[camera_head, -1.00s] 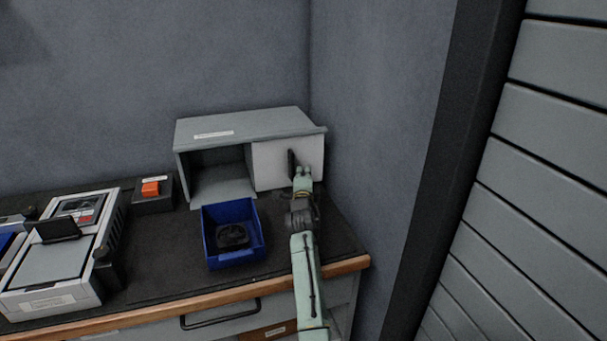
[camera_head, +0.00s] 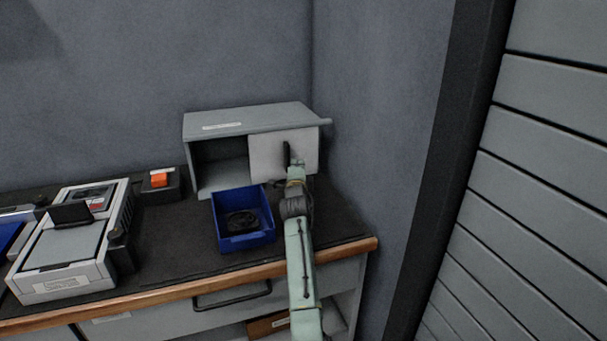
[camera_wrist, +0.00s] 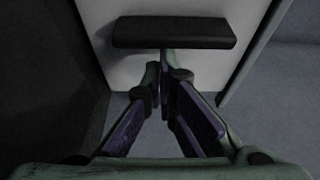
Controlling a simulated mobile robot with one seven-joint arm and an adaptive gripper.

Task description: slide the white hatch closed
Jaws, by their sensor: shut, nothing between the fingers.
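The white hatch (camera_head: 265,160) covers the right part of the grey cabinet (camera_head: 250,118); the left part stands open and dark. An upright black handle (camera_head: 286,153) sits on the hatch. In the wrist view the handle (camera_wrist: 175,32) lies as a dark bar across the pale hatch (camera_wrist: 190,70). My gripper (camera_head: 296,166) is at the right side of the handle, close to the hatch face. Its fingertips (camera_wrist: 164,72) are together and empty, beside the handle, not around it. I cannot tell whether they touch it.
A blue bin (camera_head: 243,238) with a dark item inside stands before the cabinet, left of my arm. An orange button box (camera_head: 160,182) and a grey device (camera_head: 70,250) stand farther left. The side wall (camera_head: 380,110) is close on the right.

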